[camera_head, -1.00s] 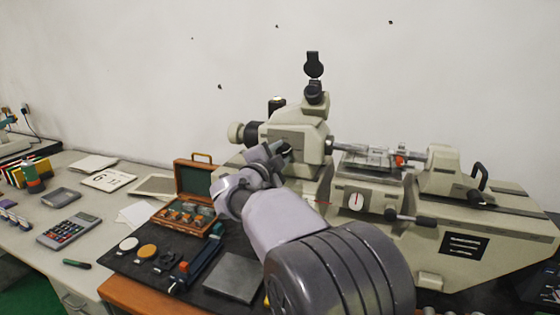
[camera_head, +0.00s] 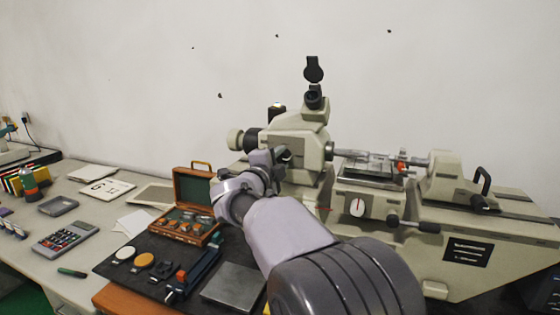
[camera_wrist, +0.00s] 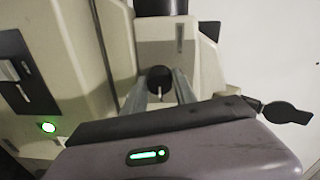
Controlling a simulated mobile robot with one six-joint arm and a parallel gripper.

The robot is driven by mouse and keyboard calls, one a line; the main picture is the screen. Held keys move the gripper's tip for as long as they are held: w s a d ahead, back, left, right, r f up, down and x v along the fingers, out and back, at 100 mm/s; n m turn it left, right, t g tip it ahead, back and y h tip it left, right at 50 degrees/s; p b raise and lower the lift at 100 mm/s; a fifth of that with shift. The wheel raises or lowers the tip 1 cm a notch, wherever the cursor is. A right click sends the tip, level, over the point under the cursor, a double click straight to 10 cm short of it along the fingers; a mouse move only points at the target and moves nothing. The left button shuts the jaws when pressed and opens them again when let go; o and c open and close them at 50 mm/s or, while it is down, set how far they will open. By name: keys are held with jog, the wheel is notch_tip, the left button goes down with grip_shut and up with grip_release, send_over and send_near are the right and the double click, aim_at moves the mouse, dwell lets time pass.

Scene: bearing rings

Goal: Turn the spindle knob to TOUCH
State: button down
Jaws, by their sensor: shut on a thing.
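In the head view my gripper (camera_head: 284,158) reaches the front of the machine's left head, and my wrist hides most of the knob there. I cannot read any TOUCH label or tell which setting the knob points to.
An open wooden case (camera_head: 193,188) stands left of my wrist. A green light (camera_wrist: 48,127) glows in the wrist view.

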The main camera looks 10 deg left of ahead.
jog(key=c, duration=1)
grip_release()
jog(key=shift+s, duration=0.1)
jog(key=s+a+p, duration=0.2)
jog(key=s+a, duration=0.1)
jog(key=s, duration=1.4)
jog(key=shift+a+r, duration=0.2)
jog(key=shift+r, duration=0.1)
